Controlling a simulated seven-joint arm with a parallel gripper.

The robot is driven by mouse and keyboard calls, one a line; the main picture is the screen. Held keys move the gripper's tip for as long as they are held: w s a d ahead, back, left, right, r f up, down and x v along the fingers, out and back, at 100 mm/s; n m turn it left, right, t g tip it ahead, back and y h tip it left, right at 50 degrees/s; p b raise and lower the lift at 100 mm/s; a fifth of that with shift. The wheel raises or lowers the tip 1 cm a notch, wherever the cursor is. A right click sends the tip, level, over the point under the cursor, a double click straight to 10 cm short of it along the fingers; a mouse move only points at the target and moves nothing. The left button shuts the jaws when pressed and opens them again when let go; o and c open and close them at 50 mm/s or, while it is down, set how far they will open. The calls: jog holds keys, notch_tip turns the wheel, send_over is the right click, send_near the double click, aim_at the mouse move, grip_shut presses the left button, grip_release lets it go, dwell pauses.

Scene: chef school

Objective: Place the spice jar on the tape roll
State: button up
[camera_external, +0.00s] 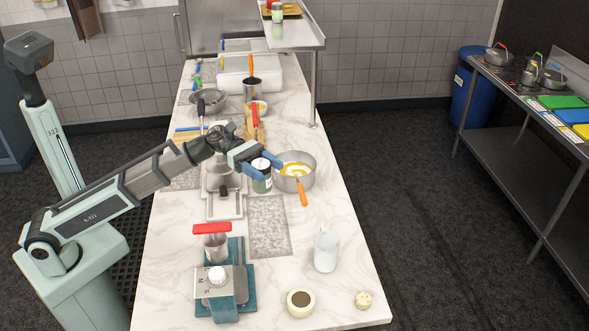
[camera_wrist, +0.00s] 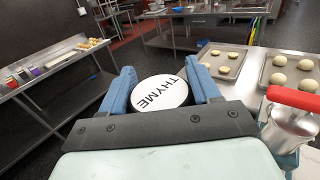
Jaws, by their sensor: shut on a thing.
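The spice jar (camera_external: 261,180) has a white lid and a dark green body. My gripper (camera_external: 263,166) is shut on it, with one blue finger on each side. In the wrist view the white lid (camera_wrist: 160,93), printed THYME, lies between the fingertips (camera_wrist: 163,92). I cannot tell whether the jar's base touches the counter. The tape roll (camera_external: 300,302), a cream ring with a dark centre, lies flat at the front of the counter, well apart from my gripper. It does not clearly show in the wrist view.
A metal pan (camera_external: 297,180) with an orange handle stands right beside the jar. A white bottle (camera_external: 326,250) stands behind the tape roll, and a small pale round item (camera_external: 363,299) lies to its right. A teal device (camera_external: 222,296) stands to the left. The right counter edge is mostly clear.

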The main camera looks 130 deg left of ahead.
jog(key=shift+w+d+r, duration=0.1)
jog(key=shift+d+r, duration=0.05)
jog(key=shift+r, duration=0.1)
jog(key=w+d+f+m+h, duration=0.1)
jog(key=w+d+f+h, duration=0.15)
jog(key=w+f, duration=0.35)
jog(key=w+d+f+m+g+h, duration=0.1)
jog(key=w+d+f, duration=0.25)
jog(key=w, duration=0.45)
jog(key=w+d+f+m+h, duration=0.1)
jog(key=w+d+f, duration=0.35)
jog(key=w, duration=0.25)
jog(key=shift+s+a+f, duration=0.1)
jog(key=shift+a+f, duration=0.05)
jog(key=shift+f, duration=4.75)
jog(key=shift+f, duration=0.15)
jog(key=o, duration=1.2)
